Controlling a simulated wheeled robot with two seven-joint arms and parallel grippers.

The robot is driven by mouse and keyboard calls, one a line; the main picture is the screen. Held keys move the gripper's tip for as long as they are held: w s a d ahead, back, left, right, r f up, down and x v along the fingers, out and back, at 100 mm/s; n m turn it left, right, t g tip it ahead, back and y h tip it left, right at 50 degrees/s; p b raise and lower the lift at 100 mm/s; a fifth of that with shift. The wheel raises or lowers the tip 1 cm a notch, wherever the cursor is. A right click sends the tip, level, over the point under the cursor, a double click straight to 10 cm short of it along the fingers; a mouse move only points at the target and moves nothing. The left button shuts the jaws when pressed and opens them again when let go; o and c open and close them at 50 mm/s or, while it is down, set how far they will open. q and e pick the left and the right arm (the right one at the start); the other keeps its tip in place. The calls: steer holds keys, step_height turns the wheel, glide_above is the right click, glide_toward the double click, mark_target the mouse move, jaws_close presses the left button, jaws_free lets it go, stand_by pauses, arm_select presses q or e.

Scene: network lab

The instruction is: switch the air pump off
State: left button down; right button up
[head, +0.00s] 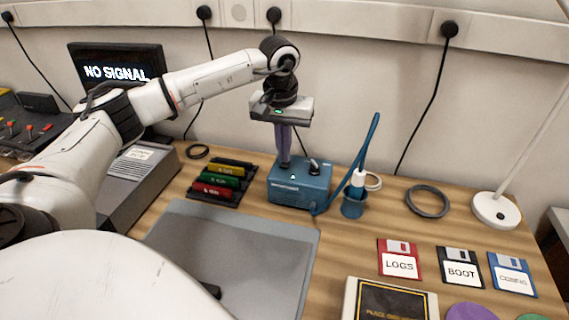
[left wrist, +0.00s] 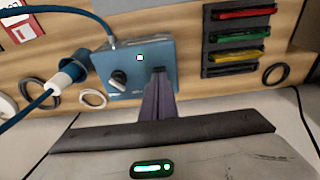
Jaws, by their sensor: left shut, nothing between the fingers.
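The air pump appears to be the blue box (head: 290,193) on the bench; its front label is too small to read. It also shows in the left wrist view (left wrist: 152,85). A dark knob or lever (head: 314,166) with a pale mark stands on its top, also clear in the left wrist view (left wrist: 118,80). A small pale light (left wrist: 139,57) glows on the box. My left gripper (head: 284,164) points down, shut and empty, with its purple fingertips (left wrist: 159,72) at or just above the box's top, beside the knob. I cannot tell whether they touch. My right gripper is not in view.
A blue hose runs from the box to a blue holder (head: 352,207) close on its right. A rack (head: 205,193) with coloured blocks stands left. A grey mat (head: 270,245) lies in front. Floppy disks (head: 399,259) and a lamp base (head: 495,210) are further right.

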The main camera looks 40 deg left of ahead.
mark_target(284, 166)
arm_select(q)
steer(key=shift+f+b, duration=0.4)
steer(key=shift+f, duration=0.4)
stand_by(0.4)
steer(key=shift+r+p, duration=0.75)
steer(key=shift+r, duration=0.1)
steer(key=shift+r+p, duration=0.35)
steer(key=shift+r, duration=0.05)
steer(key=shift+r+p, duration=0.55)
steer(key=shift+r, duration=0.1)
steer(key=shift+r+p, duration=0.3)
steer(key=shift+r, duration=0.05)
step_height(284, 166, up, 3)
steer(key=shift+f+p, duration=0.2)
steer(key=shift+p, duration=0.95)
